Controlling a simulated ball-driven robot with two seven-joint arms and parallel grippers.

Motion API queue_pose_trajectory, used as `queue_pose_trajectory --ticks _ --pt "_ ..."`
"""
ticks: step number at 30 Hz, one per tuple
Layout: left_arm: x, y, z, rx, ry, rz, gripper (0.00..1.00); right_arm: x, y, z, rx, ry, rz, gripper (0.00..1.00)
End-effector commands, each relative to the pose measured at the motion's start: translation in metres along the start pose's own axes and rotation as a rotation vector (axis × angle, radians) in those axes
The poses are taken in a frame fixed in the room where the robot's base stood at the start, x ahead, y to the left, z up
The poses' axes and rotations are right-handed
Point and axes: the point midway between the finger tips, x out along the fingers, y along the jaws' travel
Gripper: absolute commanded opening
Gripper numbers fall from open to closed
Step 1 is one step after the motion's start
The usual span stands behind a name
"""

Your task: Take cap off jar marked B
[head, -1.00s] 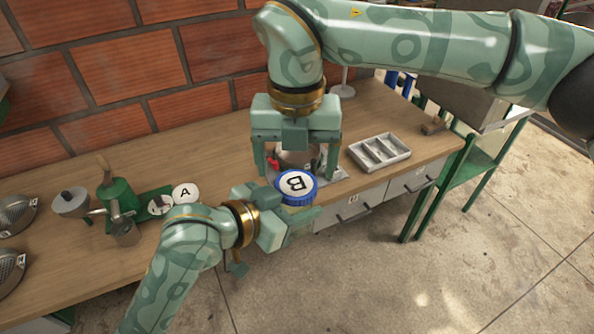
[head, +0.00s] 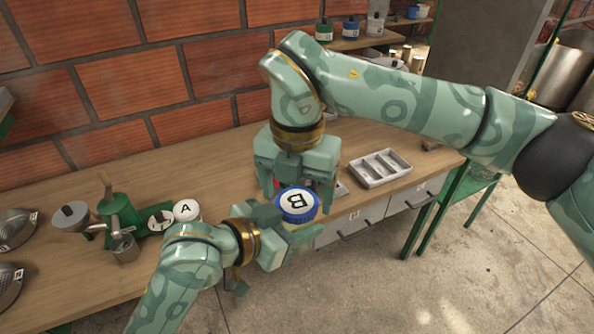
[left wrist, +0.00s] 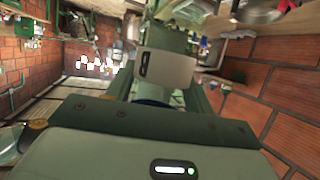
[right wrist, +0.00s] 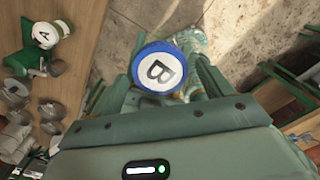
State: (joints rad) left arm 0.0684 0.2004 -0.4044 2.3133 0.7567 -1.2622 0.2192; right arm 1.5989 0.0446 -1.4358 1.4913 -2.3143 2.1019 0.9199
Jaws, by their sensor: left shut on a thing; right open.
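The jar marked B (head: 297,222) has a blue cap (head: 297,204) with a white top and a black B. My left gripper (head: 280,226) is shut on the jar's body below the cap and holds it in front of the bench edge. The fingers and cap hide most of the body. My right gripper (head: 300,184) is open, pointing down, just behind and above the cap in the head view. In the right wrist view the cap (right wrist: 158,68) lies between my open right fingers; I cannot tell whether they touch it. A white-topped jar marked A (head: 187,209) stands on the bench.
The wooden bench (head: 355,142) runs along a brick wall. A grey divided tray (head: 380,168) lies right of my right gripper. A green hand-cranked device (head: 118,215) stands at left. Drawers (head: 350,222) are under the bench edge. Open floor lies in front.

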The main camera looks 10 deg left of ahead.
Motion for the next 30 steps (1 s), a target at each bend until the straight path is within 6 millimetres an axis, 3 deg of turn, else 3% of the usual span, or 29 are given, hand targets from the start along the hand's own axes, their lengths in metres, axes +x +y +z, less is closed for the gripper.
queue_pose_trajectory --ticks 11,15,16,21,27,30 --pt "-0.0002 0.0000 -0.0006 0.000 0.001 0.000 0.00 0.0072 -0.0001 0.0000 -0.001 -0.001 0.000 0.76" --pt "-0.0002 0.0000 -0.0006 0.000 0.001 0.000 0.00 0.0071 -0.0002 0.0001 -0.001 -0.001 0.000 0.37" --pt "-0.0002 0.0000 -0.0006 0.000 0.001 0.000 0.00 0.0071 -0.0001 0.0001 -0.001 -0.001 0.000 0.34" --pt "-0.0002 0.0000 -0.0006 0.000 0.001 0.000 0.00 0.0069 -0.0002 0.0002 -0.016 -0.001 0.000 0.33" --pt "-0.0002 -0.0001 -0.0005 0.000 0.001 0.000 0.00 0.0064 -0.0005 0.0006 -0.274 -0.002 -0.001 0.33" --pt "-0.0002 -0.0001 -0.0005 0.000 0.001 0.000 0.00 0.0067 -0.0004 0.0002 -0.293 0.000 0.000 0.33"
